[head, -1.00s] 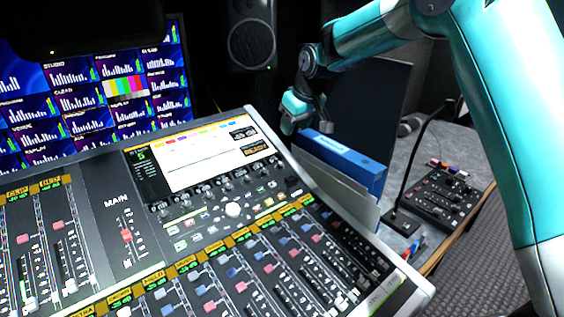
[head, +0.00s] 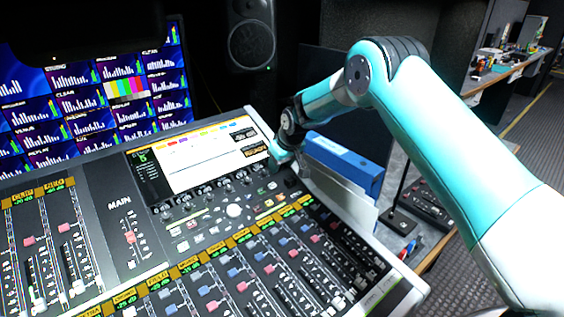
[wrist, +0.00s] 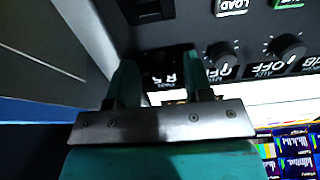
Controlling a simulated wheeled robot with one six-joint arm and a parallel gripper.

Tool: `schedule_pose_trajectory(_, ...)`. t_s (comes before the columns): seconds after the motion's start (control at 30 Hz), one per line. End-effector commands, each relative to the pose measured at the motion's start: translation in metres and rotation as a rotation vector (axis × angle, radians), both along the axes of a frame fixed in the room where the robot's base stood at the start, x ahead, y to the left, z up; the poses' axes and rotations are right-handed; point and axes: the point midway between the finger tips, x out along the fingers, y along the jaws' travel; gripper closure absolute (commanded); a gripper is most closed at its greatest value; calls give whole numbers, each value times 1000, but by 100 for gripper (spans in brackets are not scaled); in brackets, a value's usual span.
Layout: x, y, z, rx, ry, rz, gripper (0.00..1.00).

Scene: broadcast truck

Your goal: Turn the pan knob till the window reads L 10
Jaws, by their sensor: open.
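My gripper (head: 284,164) is over the right end of the knob row on the mixing console, just right of the console's screen. In the wrist view its two teal fingers (wrist: 160,68) stand apart, with dark panel and partly hidden white lettering between them. I cannot make out the pan knob clearly there, nor whether a finger touches it. A small amber window (head: 255,152) sits at the screen's lower right; its reading is too small to read.
In the wrist view, two black knobs (wrist: 222,53) (wrist: 287,46) stand right of the fingers. A bright screen (head: 200,157) lies left of my gripper. A blue binder (head: 345,160) stands close on the right. Faders fill the console's front.

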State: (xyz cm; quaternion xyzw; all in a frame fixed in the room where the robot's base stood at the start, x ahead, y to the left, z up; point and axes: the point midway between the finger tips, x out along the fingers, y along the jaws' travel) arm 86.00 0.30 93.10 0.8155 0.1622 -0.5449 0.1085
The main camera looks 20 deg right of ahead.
Motion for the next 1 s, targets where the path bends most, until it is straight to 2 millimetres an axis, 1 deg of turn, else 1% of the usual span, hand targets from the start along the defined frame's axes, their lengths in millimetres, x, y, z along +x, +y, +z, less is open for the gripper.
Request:
schedule_pose_trajectory(0.13,0,0,0,0,0,0,54)
schedule_pose_trajectory(0.33,0,0,0,0,0,0,100)
schedule_pose_trajectory(0.37,0,0,0,0,0,0,100)
schedule_pose_trajectory(0.4,0,-6,0,0,0,-2,100)
schedule_pose_trajectory(0.67,0,-2,0,-11,-5,24,100)
schedule_pose_trajectory(0.87,0,-1,-2,-47,-19,111,100)
schedule_pose_trajectory(1.0,0,-1,-2,-86,-36,212,100)
